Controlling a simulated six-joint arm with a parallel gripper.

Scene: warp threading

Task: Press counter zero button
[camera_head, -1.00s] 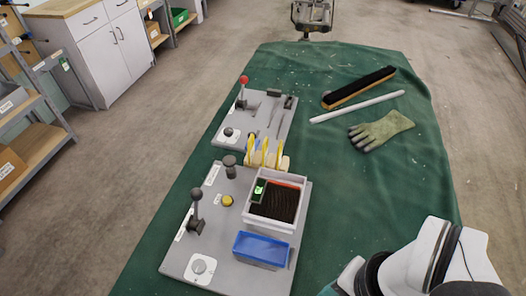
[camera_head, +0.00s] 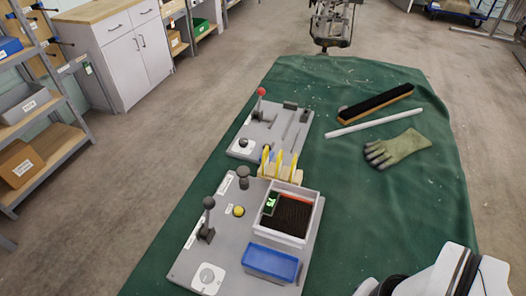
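A grey control panel (camera_head: 205,254) lies on the near part of the green cloth. A small yellow button (camera_head: 239,211) sits on it, between a black-knobbed lever (camera_head: 207,220) and a white tray (camera_head: 311,221). In the tray a small dark counter (camera_head: 270,203) shows green digits. The labels are too small to read. Part of my white arm shows at the bottom right, apart from the panel. My gripper is out of view.
A blue bin (camera_head: 270,262) sits at the panel's near right. Yellow upright pieces (camera_head: 279,161) stand behind the tray. A second panel (camera_head: 269,138) with a red-knobbed lever lies farther back. A brush (camera_head: 376,102), white rod (camera_head: 374,119) and glove (camera_head: 397,149) lie at the right.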

